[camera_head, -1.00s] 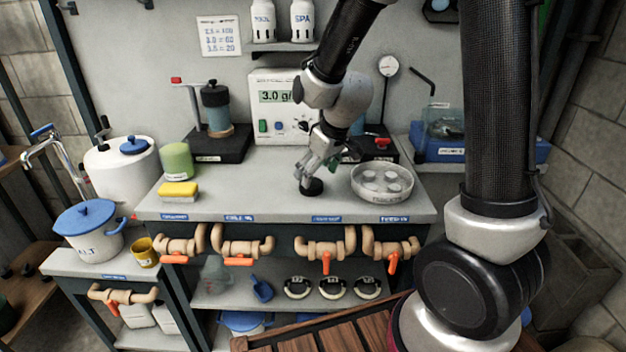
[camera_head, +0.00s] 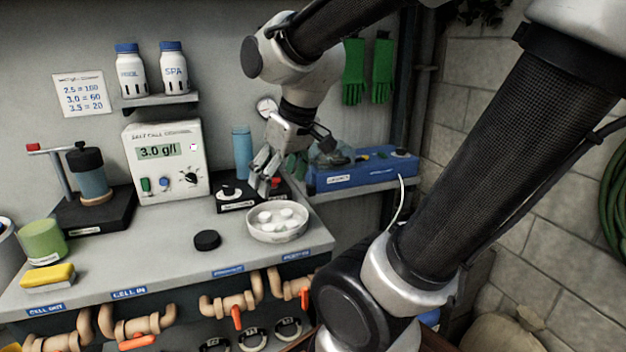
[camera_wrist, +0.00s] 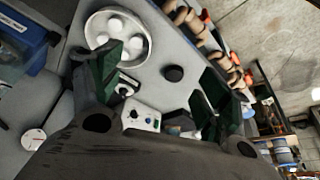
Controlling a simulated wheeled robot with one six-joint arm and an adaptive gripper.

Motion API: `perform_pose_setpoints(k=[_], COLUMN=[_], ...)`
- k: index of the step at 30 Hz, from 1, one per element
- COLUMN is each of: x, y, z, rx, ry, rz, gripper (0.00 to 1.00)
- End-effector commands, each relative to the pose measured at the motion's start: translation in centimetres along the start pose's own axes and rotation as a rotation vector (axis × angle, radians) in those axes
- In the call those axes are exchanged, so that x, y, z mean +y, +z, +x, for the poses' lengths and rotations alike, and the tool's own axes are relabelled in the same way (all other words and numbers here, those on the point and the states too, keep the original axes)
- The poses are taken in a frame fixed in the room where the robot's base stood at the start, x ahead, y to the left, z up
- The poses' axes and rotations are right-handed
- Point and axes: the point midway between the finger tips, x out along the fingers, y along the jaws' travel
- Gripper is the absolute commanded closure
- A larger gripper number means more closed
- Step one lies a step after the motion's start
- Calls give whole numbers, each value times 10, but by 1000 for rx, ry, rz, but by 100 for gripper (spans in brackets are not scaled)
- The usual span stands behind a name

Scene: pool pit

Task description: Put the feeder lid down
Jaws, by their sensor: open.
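A small black round lid (camera_head: 207,240), taken to be the feeder lid, lies flat on the grey counter, left of the white dish. It also shows in the wrist view (camera_wrist: 174,73), alone on the bare counter. My gripper (camera_head: 262,180) is raised above the counter's right part, behind the dish and apart from the lid. Its green-padded fingers are spread with nothing between them. The fingers stand wide apart in the wrist view too.
A white dish (camera_head: 278,233) with several white tablets stands right of the lid. A meter box (camera_head: 166,170) and a blue bottle (camera_head: 242,153) stand behind. A blue unit (camera_head: 362,170) lies right of my gripper. Counter left of the lid is free.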

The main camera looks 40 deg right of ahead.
Motion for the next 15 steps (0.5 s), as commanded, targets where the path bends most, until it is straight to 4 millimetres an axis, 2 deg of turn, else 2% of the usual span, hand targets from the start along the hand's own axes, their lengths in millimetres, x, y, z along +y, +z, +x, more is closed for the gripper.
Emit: perform_pose_setpoints(k=[1, 3, 6, 9, 15], x=[6, 12, 17, 19, 19], y=[19, 42, 64, 74, 75], z=[-15, -28, -38, -42, -43], rx=[8, 4, 0, -3, -5], ry=[18, 38, 58, 68, 69], rz=[41, 90, 137, 159, 162], gripper=[23, 23, 23, 23, 23])
